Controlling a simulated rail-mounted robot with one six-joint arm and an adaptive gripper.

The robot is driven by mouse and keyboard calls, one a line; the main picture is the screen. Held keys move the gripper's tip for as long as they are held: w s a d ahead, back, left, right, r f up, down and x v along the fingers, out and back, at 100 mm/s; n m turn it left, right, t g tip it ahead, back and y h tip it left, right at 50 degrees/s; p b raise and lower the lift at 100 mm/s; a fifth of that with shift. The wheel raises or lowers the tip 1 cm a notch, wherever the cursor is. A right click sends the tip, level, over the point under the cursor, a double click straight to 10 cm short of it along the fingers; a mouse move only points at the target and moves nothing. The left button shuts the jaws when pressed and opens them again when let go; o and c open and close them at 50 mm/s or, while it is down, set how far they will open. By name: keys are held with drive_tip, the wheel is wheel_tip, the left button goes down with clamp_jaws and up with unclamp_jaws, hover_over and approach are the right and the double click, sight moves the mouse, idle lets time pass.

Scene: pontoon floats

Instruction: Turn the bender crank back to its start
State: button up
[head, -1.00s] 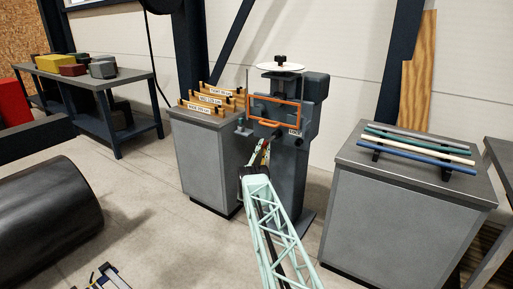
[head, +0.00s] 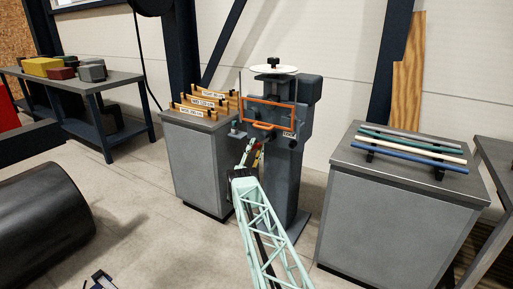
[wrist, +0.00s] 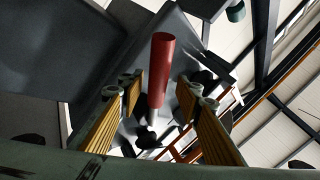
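The bender (head: 290,155) is a dark grey machine on a column, with a white disc (head: 273,69) on top and an orange rectangular frame (head: 268,126) on its front. In the wrist view the crank handle (wrist: 161,70) is a red cylinder on a thin metal pin. My gripper (wrist: 168,98) is open, with its ribbed yellow fingers on either side of the handle's line. The handle appears between and beyond the fingertips, and I see no finger touching it. In the head view my gripper is small and low at the bender's front, and the crank is mostly hidden by my arm.
A grey cabinet (head: 190,165) with labelled wooden racks (head: 210,103) stands left of the bender. Another cabinet (head: 385,215) at right carries several coloured bars (head: 415,147). A bench (head: 90,85) with coloured blocks stands at far left. A black cylinder (head: 40,220) lies at front left.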

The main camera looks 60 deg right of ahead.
drive_tip(key=shift+f, duration=0.15)
drive_tip(key=v, duration=1.2)
idle(0.3)
idle(0.6)
